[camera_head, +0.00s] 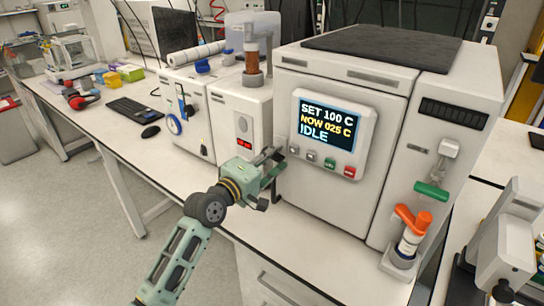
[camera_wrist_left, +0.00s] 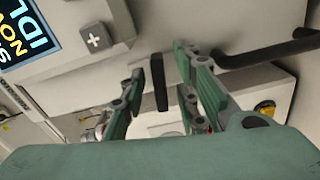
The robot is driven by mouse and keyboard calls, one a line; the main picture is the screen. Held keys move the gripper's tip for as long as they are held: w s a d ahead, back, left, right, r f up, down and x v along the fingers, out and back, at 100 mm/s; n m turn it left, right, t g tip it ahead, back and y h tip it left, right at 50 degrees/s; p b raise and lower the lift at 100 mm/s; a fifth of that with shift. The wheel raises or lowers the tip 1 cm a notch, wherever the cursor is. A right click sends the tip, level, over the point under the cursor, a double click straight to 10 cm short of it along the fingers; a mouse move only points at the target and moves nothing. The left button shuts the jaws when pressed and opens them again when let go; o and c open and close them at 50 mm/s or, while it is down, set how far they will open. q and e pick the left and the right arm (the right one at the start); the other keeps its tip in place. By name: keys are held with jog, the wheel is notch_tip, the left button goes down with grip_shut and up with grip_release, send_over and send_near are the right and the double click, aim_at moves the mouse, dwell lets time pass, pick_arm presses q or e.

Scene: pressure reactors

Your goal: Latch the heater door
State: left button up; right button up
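The heater (camera_head: 345,140) is a large white box on the bench. Its front door (camera_head: 320,205) carries a display reading SET 100 C, NOW 025 C, IDLE, and looks flush with the body. My left gripper (camera_head: 270,178) is at the door's left edge, below and left of the display. In the left wrist view my left gripper (camera_wrist_left: 162,88) has its green fingers apart, with a short black bar (camera_wrist_left: 160,82) between them in the picture. I cannot tell whether they touch it. A longer black rod (camera_wrist_left: 265,50) is right of the fingers. My right gripper is not in view.
Left of the heater stand white instruments (camera_head: 240,115), one with a brown column on top. A keyboard (camera_head: 133,110) and mouse lie further left. The bench front between the mouse and my left gripper is fairly clear.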

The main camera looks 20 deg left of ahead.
pick_arm(q)
jog(key=shift+c, duration=0.5)
grip_shut()
jog(key=m, duration=0.3)
jog(key=shift+f+m, duration=0.1)
jog(key=shift+m, duration=0.2)
jog(key=m, duration=0.4)
jog(key=shift+m, duration=0.3)
jog(key=m, duration=0.4)
jog(key=shift+a+f+p, duration=0.1)
jog(key=shift+p, duration=0.3)
jog(key=shift+m, duration=1.8)
